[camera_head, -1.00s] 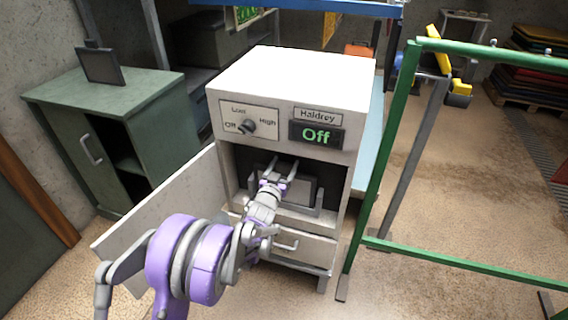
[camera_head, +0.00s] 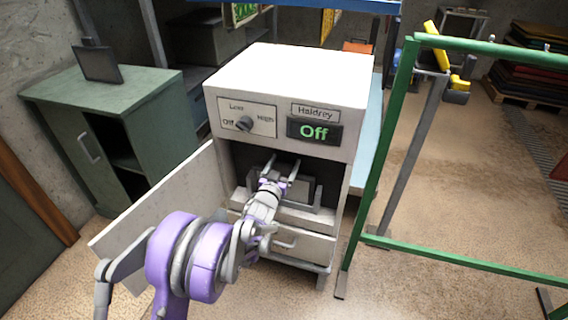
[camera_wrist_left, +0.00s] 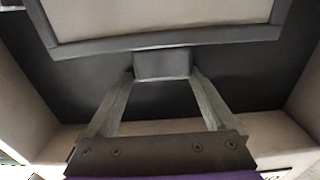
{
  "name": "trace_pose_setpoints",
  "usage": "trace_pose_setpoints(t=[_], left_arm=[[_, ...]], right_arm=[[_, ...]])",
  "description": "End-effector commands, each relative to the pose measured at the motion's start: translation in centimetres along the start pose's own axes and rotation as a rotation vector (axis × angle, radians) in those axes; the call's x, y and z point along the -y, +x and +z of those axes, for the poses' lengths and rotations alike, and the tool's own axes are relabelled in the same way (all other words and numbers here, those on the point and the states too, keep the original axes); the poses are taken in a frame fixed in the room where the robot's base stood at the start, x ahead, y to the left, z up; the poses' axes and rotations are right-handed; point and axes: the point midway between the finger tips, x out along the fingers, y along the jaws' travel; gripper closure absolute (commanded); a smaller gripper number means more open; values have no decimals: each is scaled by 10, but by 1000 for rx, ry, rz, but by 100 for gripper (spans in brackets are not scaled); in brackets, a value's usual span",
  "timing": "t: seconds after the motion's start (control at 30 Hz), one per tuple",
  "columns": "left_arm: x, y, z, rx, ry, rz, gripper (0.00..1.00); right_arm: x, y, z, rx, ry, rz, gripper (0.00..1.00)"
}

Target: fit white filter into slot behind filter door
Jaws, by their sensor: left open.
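The filter (camera_wrist_left: 160,22), a pale panel in a grey frame with a small grey tab (camera_wrist_left: 163,64), fills the top of the left wrist view. In the head view it is a grey shape (camera_head: 304,191) low inside the machine's open compartment (camera_head: 322,170), partly hidden by my gripper; how far it is seated I cannot tell. My left gripper (camera_head: 283,165) is inside the compartment, open, its fingers either side of the tab in the wrist view. The filter door (camera_head: 165,200) stands swung open to the left. My right gripper is not in view.
The white machine has a dial (camera_head: 244,123) and a screen reading Off (camera_head: 314,131). A dark framed panel (camera_head: 98,64) stands on the green cabinet (camera_head: 125,110) at left. A green metal frame (camera_head: 384,150) stands close at right. Open floor lies beyond it.

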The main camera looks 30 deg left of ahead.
Motion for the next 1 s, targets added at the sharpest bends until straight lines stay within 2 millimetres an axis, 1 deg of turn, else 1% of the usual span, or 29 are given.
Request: trace_pose_setpoints(t=[0.03,0.1,0.23,0.37,0.5,0.6,0.7,0.83,1.0], left_arm=[[1,6,5,13,-5,-5,0],[2,5,6,14,-6,-6,0],[2,-4,5,13,-5,-6,0],[1,-27,1,7,-3,-5,0],[0,-59,-3,0,-1,-3,0],[-1,-80,-4,-4,-1,-2,0],[-1,-96,-5,-7,1,-1,0],[-2,-110,-6,-9,2,0,0],[-2,-116,-7,-10,2,0,0]], right_arm=[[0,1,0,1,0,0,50],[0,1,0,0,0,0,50],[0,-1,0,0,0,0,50],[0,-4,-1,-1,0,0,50],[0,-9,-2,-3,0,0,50],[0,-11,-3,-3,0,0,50],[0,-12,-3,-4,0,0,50],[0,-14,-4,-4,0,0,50],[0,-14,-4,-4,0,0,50]])
